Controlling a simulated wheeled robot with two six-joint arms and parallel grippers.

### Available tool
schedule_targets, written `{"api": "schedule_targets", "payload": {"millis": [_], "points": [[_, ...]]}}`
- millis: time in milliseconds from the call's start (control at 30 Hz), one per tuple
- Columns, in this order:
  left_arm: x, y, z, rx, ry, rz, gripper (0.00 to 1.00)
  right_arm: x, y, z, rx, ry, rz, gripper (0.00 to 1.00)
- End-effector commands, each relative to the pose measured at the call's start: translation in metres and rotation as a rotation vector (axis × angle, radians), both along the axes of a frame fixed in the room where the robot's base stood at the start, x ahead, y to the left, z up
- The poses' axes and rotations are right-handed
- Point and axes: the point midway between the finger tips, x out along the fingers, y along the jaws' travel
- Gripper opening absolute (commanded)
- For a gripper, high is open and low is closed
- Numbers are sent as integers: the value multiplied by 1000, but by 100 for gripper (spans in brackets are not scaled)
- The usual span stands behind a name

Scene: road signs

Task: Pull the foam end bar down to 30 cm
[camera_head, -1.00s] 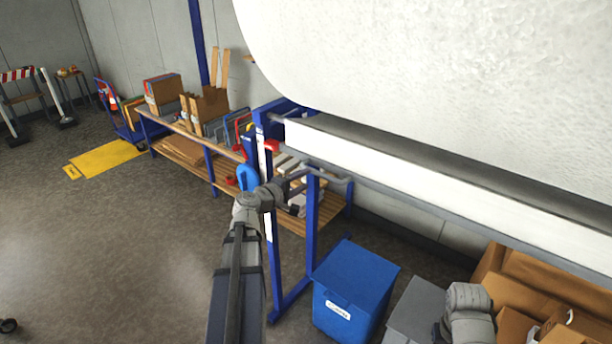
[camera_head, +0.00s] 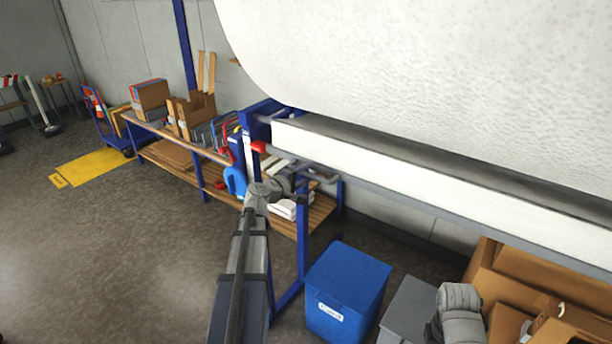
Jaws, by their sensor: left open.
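A huge white foam roll (camera_head: 430,80) fills the upper right of the head view. Below it a long white strip (camera_head: 400,178) runs down to the right, with a grey bar along its lower edge. I cannot tell which of these is the foam end bar. My left gripper (camera_head: 304,176) is open, just below the strip's left end, by the blue stand (camera_head: 248,128). Its fingers are small and partly mixed with the background, and I see nothing held. A grey link of my right arm is at the lower right; its gripper is out of view.
A blue bin (camera_head: 345,290), a grey bin (camera_head: 407,312) and cardboard boxes (camera_head: 530,290) stand below the strip. A wooden workbench (camera_head: 180,150) stands behind.

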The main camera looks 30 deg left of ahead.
Motion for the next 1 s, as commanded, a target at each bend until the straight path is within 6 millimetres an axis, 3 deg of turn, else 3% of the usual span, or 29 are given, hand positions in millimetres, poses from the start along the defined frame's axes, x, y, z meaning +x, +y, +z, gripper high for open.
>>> {"api": "schedule_targets", "payload": {"millis": [133, 600, 1000], "points": [[-1, 0, 0, 0, 0, 0, 52, 0, 0, 0, 0, 0, 0, 0], [-1, 0, 0, 1, 0, 0, 0, 0, 0, 0, 0, 0, 0, 0], [-1, 0, 0, 1, 0, 0, 0, 0, 0, 0, 0, 0, 0, 0]]}}
